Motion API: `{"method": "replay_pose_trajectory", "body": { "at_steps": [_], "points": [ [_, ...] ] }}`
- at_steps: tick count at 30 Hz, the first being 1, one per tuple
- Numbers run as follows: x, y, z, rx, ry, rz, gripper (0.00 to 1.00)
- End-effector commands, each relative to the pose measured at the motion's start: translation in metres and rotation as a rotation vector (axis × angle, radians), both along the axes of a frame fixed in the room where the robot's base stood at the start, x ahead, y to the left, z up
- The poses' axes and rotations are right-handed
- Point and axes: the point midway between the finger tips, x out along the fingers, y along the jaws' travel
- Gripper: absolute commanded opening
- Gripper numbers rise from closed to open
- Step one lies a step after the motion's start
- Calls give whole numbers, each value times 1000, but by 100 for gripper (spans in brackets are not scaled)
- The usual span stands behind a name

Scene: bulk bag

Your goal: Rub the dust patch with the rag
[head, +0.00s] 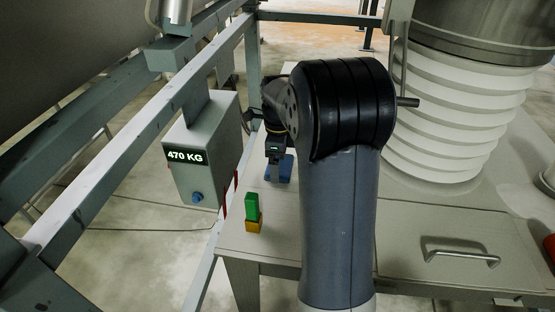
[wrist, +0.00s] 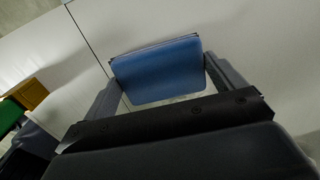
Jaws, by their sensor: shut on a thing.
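A blue rag (wrist: 158,72), which looks like a flat folded pad, is between the two fingers of my gripper (wrist: 163,80) in the wrist view. The fingers are shut on its left and right sides. In the head view my gripper (head: 279,160) points down over the pale table, left of my arm, with the blue rag (head: 284,172) low at the tabletop. I cannot tell whether the rag touches the surface. I cannot make out the dust patch in either view; my arm hides part of the table.
A grey box reading 470 KG (head: 200,150) hangs from the frame at left. A white ribbed bellows (head: 455,110) stands at right, behind a metal handle (head: 462,257).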

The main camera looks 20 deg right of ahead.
Motion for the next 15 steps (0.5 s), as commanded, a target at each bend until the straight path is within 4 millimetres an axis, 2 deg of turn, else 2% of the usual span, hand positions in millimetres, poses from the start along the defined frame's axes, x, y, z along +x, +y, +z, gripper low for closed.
{"method": "replay_pose_trajectory", "body": {
  "at_steps": [10,15],
  "points": [
    [-16,-24,2,0,0,-3,72],
    [-20,-30,2,0,0,-1,72]
  ]
}}
